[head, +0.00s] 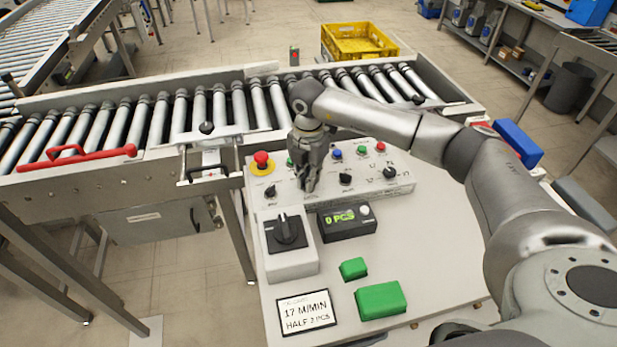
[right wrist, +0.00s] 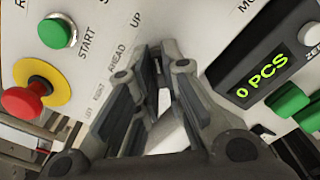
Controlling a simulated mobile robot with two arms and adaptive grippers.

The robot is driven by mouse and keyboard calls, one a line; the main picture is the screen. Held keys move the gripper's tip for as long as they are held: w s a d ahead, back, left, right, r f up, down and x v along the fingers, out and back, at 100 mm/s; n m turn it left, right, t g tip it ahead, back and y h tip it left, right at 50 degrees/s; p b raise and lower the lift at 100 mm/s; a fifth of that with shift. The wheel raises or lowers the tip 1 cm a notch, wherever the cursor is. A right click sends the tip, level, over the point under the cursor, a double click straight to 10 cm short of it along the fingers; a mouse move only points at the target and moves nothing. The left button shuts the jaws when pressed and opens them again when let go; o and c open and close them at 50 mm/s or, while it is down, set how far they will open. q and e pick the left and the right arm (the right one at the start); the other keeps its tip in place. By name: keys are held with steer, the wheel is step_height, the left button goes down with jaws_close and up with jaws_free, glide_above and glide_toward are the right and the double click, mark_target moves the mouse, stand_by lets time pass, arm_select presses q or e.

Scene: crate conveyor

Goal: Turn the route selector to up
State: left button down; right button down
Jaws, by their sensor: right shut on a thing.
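The control box (head: 400,187) stands at the back of the white table, with buttons and several black knobs on its sloped face. My right gripper (head: 308,185) reaches down onto it between two black knobs. In the right wrist view, my right gripper (right wrist: 160,62) is shut beside the printed words LEFT, RIGHT, AHEAD and UP. The route selector it grips is hidden between the fingers, so I cannot tell where its pointer stands. My left gripper is not in view.
A red stop button (head: 261,158) on a yellow ring is left of my gripper. A grey box with a large black switch (head: 287,230), a counter reading 0 PCS (head: 347,221) and green blocks (head: 381,299) are in front. The roller conveyor (head: 180,118) runs behind.

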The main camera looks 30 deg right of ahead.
steer(key=shift+w+r, duration=0.2)
steer(key=shift+r, duration=0.05)
steer(key=c, duration=1.6)
jaws_free()
steer(key=shift+o, duration=0.3)
steer(key=shift+s+f, duration=0.1)
step_height(320, 180, up, 12)
